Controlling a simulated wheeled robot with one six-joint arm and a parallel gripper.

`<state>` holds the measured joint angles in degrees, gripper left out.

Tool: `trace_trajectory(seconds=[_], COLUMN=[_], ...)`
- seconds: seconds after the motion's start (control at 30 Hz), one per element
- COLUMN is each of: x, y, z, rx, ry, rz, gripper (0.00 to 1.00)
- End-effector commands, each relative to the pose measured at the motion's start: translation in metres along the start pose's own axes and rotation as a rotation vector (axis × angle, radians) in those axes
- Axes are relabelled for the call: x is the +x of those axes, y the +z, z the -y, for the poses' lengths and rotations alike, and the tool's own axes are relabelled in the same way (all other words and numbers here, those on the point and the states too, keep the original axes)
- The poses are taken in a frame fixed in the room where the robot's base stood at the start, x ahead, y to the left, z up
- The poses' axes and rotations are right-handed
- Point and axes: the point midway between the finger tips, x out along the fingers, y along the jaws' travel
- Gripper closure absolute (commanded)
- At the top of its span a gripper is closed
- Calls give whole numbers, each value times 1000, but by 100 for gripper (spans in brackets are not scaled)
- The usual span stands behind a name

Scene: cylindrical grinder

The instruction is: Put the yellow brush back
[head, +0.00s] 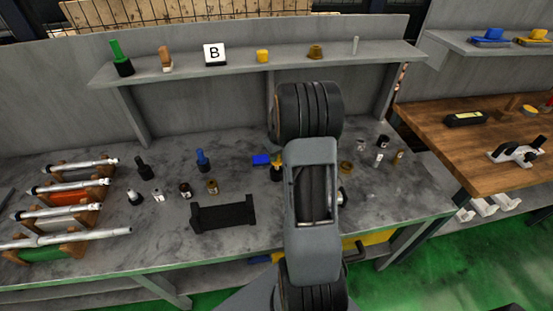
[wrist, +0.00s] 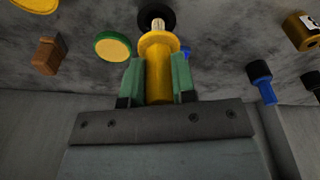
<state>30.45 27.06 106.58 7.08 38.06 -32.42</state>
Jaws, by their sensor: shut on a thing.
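The yellow brush (wrist: 158,72) is held between the green fingers of my gripper (wrist: 158,82) in the wrist view. It has a wide yellow collar (wrist: 158,42) and a short pale tip beyond it. A round black piece (wrist: 143,17) lies at or behind the tip; I cannot tell whether they touch. In the head view my arm hides most of the gripper, and a small patch of yellow (head: 277,160) shows just left of my arm above something black.
The grey workbench (head: 120,255) holds a blue brush (head: 203,160), a black cradle (head: 223,213), small bottles and several metal shafts at left. A shelf behind carries a green brush (head: 117,58) and a "B" sign (head: 215,54). A blue block (head: 261,160) is close to my gripper.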

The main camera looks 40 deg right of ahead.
Motion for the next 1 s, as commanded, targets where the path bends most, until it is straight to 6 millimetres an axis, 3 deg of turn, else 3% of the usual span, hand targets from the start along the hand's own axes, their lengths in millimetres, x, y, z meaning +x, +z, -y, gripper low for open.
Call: trace_trajectory(seconds=[0.27,0.5,1.0], x=[16,41,51], y=[-9,-4,-3], z=[-3,-3,-3], rx=[-1,1,0], ry=[-1,-1,0], rz=[1,0,-1], gripper=[100,100,100])
